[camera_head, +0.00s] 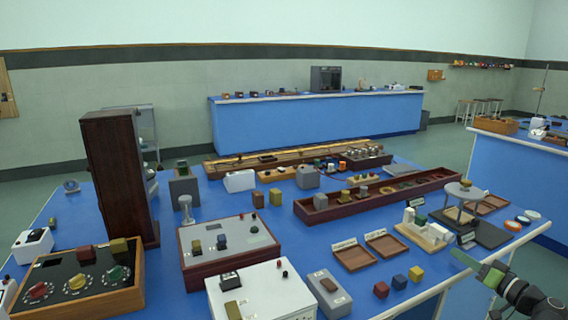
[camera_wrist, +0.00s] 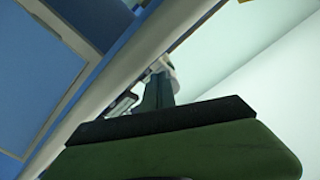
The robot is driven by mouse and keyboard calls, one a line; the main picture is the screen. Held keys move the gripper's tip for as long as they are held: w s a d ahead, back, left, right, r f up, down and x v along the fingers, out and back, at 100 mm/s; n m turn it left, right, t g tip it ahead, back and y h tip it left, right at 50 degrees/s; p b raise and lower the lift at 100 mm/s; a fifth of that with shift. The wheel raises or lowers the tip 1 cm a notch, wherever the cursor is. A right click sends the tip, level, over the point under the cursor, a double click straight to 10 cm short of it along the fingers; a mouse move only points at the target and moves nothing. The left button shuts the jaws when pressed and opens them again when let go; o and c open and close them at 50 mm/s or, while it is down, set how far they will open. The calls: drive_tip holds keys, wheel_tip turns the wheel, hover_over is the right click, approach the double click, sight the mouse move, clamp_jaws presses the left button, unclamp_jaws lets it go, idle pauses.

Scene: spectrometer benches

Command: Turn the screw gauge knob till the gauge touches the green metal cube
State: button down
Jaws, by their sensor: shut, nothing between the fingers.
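What looks like the screw gauge (camera_head: 436,231) is a small pale device on a light wooden base, near the right front edge of the blue bench in the head view. A small dark green cube (camera_head: 421,219) sits among its pale blocks. The knob is too small to make out, and I cannot tell whether the gauge touches the cube. My green gripper (camera_head: 464,259) is shut and empty, off the bench's front edge, to the lower right of the gauge and apart from it.
Red, blue and yellow cubes (camera_head: 399,282) sit near the front edge. A second blue bench (camera_head: 520,160) is at the right.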

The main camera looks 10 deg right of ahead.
drive_tip(key=shift+x, duration=1.1)
drive_tip(key=shift+a+r, duration=0.1)
drive_tip(key=shift+s+a+r+p, duration=0.2)
drive_tip(key=shift+a+r+p, duration=0.45)
drive_tip(key=shift+a, duration=0.25)
drive_tip(key=shift+f, duration=0.1)
drive_tip(key=shift+s+a+f, duration=0.1)
drive_tip(key=shift+a+f, duration=0.1)
drive_tip(key=shift+a, duration=0.15)
drive_tip(key=v, duration=0.6)
